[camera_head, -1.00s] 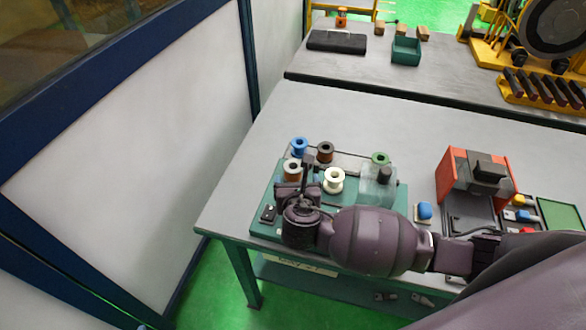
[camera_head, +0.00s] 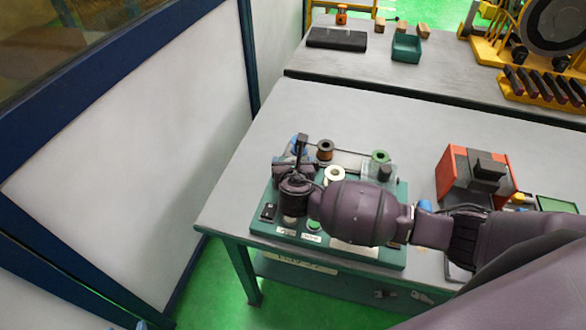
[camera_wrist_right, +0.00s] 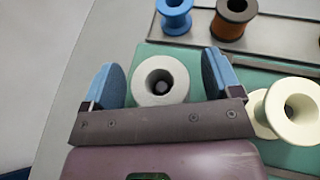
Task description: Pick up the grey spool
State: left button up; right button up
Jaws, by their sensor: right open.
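The grey spool (camera_wrist_right: 146,88) stands in the right wrist view, its round flange and dark centre hole facing up. My right gripper (camera_wrist_right: 160,85) is open, with one blue-padded finger on each side of the spool. I cannot tell whether either pad touches it. In the head view, my right gripper (camera_head: 296,168) is over the left part of the green board (camera_head: 398,240) and hides the grey spool.
A blue spool (camera_wrist_right: 175,17) and a brown spool (camera_wrist_right: 234,19) stand behind the grey one. A cream spool (camera_wrist_right: 296,111) is close to the right finger. A green spool (camera_head: 380,157) and a red-and-black machine (camera_head: 475,175) are further right. The table's left side is clear.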

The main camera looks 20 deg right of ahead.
jog(key=c, duration=1)
jog(key=shift+r, duration=0.15)
